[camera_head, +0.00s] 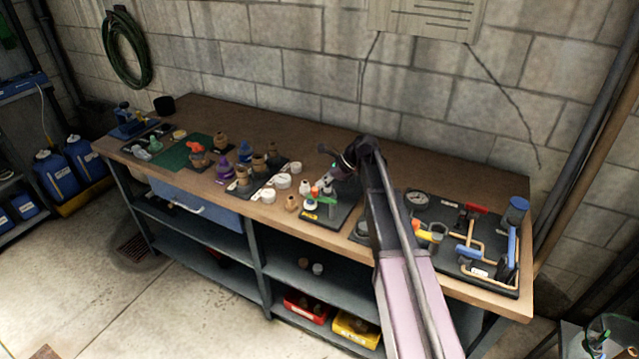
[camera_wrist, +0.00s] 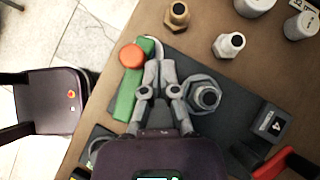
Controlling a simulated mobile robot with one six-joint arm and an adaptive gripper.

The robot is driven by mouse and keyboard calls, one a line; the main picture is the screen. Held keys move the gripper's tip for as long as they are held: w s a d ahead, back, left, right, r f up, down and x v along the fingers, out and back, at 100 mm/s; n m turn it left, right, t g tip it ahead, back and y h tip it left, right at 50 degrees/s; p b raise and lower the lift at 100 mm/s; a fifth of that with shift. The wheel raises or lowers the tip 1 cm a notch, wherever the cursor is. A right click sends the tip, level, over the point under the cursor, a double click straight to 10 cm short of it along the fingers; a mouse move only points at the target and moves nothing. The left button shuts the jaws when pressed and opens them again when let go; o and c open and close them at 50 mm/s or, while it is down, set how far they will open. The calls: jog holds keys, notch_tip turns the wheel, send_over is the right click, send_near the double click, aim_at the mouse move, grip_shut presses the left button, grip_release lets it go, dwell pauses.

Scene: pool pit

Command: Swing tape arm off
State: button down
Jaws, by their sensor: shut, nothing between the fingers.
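The tape arm appears to be the green bar (camera_wrist: 127,98) with a round orange-red disc (camera_wrist: 132,56) near its far end. In the head view the green bar (camera_head: 322,200) lies at the front of a dark plate on the bench. My gripper (camera_wrist: 160,78) is shut and empty, its fingers just right of the green bar. I cannot tell whether they touch it. A grey hex fitting (camera_wrist: 203,95) stands on the plate right of my fingers. In the head view my gripper (camera_head: 326,180) is over the plate, and its tips are hard to make out.
Loose fittings, one brass (camera_wrist: 177,15) and one pale (camera_wrist: 228,45), stand beyond the plate. A board with a gauge (camera_head: 417,198) and piping fills the bench's right end. The back strip of the bench is clear.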

dwell(0.4)
jog(key=shift+w+d, duration=0.1)
jog(key=w+d, duration=0.2)
jog(key=d, duration=0.1)
jog(key=shift+w+r, duration=0.3)
jog(key=shift+w, duration=0.1)
jog(key=w+d+r+p, duration=0.4)
jog(key=d+r+p, duration=0.1)
jog(key=r+p, duration=0.1)
jog(key=shift+r+p, duration=0.35)
jog(key=shift+p, duration=0.3)
jog(key=shift+w+d, duration=0.1)
